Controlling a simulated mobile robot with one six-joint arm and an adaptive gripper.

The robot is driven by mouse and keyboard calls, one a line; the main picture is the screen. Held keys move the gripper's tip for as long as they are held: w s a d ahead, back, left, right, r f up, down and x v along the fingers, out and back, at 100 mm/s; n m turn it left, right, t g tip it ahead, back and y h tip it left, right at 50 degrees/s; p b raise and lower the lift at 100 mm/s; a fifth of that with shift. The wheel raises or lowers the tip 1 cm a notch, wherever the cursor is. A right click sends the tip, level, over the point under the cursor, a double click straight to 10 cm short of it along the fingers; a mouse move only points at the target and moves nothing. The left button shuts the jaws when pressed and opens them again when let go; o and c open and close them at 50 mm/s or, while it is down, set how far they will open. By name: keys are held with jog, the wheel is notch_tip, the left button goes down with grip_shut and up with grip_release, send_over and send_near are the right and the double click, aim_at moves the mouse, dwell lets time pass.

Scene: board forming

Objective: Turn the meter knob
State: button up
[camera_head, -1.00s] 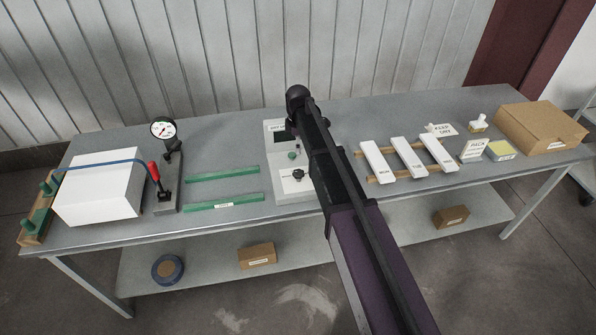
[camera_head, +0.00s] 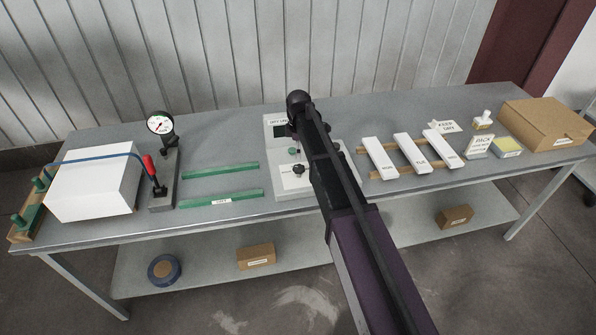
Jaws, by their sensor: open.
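The meter (camera_head: 290,190) is a pale box on the bench with a dark screen at its back. A green knob (camera_head: 292,152) sits below the screen. A black knob (camera_head: 299,170) sits on the white front panel. My dark arm comes in from the lower right and covers the meter's right side. My gripper (camera_head: 298,135) is at the arm's far end, over the back of the meter. Its fingers are mostly hidden by the arm, and I see nothing held. I cannot tell whether it touches a knob.
Two green strips (camera_head: 222,199) lie left of the meter. A dial gauge stand (camera_head: 160,124) with a red-handled lever and a white block (camera_head: 95,185) stand further left. White plates on wooden rails (camera_head: 411,153) lie to the right. A cardboard box (camera_head: 545,125) is at the far right.

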aim_at(298, 167)
jog(key=shift+f+b, duration=4)
jog(key=shift+f, duration=0.25)
jog(key=c, duration=1.1)
jog(key=shift+a, duration=0.15)
jog(key=shift+c, duration=0.2)
